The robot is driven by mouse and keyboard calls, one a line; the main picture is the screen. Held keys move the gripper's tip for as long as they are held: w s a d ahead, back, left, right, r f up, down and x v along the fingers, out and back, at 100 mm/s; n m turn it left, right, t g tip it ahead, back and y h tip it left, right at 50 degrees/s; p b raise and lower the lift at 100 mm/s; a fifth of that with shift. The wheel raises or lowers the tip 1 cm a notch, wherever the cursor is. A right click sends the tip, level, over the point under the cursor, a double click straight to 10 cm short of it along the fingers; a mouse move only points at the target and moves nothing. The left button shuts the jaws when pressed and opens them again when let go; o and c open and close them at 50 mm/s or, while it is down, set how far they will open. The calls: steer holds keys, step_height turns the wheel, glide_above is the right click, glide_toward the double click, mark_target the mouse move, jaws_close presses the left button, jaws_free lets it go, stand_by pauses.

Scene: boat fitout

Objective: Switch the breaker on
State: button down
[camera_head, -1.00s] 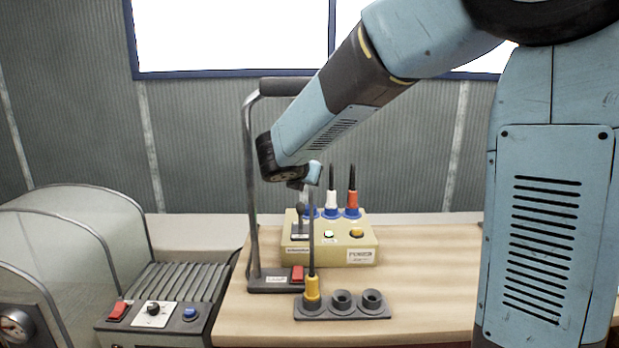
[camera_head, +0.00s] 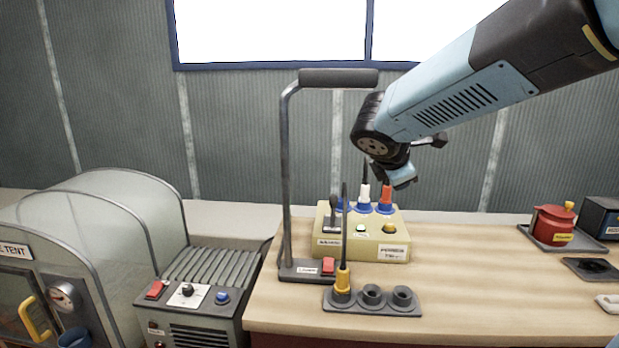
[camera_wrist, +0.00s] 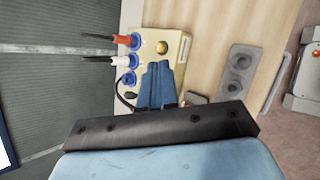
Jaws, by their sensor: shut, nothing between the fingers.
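A beige power box (camera_head: 395,248) stands on the wooden bench, with a small dark-knobbed lever (camera_head: 334,214) standing up on its left side. The box also shows in the wrist view (camera_wrist: 172,45), where the lever is hard to make out. My gripper (camera_head: 404,181) is shut and empty above the back right of the box, apart from the lever. In the wrist view its blue fingers (camera_wrist: 158,84) cover part of the box.
A tall lamp-like stand (camera_head: 287,180) with a red switch rises left of the box. A yellow plug (camera_head: 343,280) stands in a grey holder (camera_head: 372,308) in front. A grey control unit (camera_head: 190,310) is at left, a red pot (camera_head: 553,225) at right. Bench right of the box is clear.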

steer(key=s+d+f+m+g+y, duration=0.1)
steer(key=s+m+y, duration=0.1)
steer(key=s+m, duration=0.7)
steer(key=s+d+m+g+y, duration=0.1)
steer(key=s+m+y, duration=0.2)
steer(key=s+m, duration=0.7)
steer(key=shift+s+d+f, duration=0.35)
steer(key=shift+s+d, duration=0.05)
steer(key=shift+s, duration=0.75)
